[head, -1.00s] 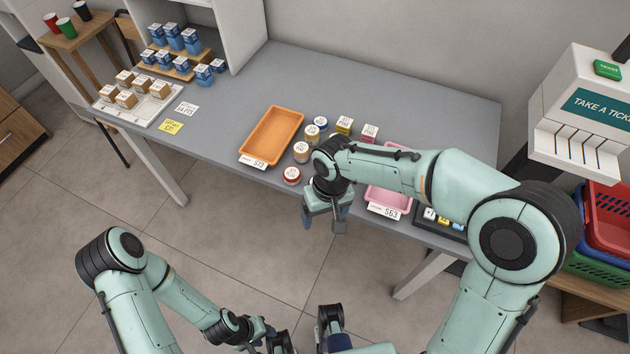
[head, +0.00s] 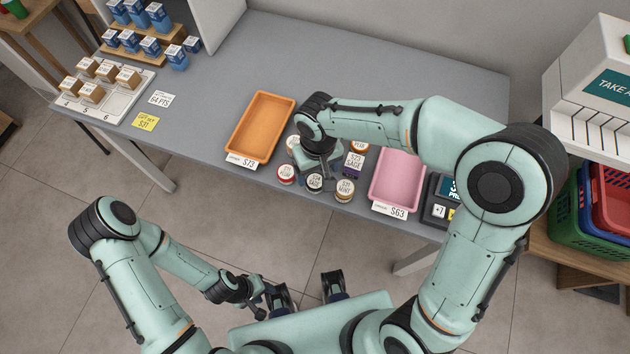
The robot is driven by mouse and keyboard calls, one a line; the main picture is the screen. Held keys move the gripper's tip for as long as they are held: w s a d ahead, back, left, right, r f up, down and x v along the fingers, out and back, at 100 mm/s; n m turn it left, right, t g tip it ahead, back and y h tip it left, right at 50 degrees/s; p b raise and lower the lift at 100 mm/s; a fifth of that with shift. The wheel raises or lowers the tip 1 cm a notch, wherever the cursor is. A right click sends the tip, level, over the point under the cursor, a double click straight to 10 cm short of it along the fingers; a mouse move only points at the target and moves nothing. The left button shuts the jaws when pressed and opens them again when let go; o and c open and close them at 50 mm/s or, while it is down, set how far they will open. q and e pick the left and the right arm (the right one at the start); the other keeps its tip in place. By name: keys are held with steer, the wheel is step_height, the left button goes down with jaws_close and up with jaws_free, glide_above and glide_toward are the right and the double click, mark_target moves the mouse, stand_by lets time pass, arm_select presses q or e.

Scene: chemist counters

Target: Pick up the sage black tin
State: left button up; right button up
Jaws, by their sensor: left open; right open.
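The sage black tin (head: 315,183) is a short round tin with a dark side and a pale lid label that reads SAGE. It stands near the table's front edge, between a red-sided tin (head: 286,174) and a mint tin (head: 345,190). My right gripper (head: 319,168) points down just behind and over the sage black tin; its body hides most of its fingers, and I see no tin held in it. My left gripper (head: 262,301) is low in front of the table, off the floor, open and far from the tins.
An orange tray (head: 233,152) lies left of the tins and a pink tray (head: 376,196) lies right. A card terminal (head: 436,214) stands at the right.

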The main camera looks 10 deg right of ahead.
mark_target(315, 181)
steer(key=shift+w+a+f, duration=0.1)
steer(key=shift+a+f, duration=0.05)
steer(key=shift+f, duration=1.35)
steer(key=shift+a+f, duration=0.1)
steer(key=shift+f, duration=1.4)
steer(key=c, duration=1.1)
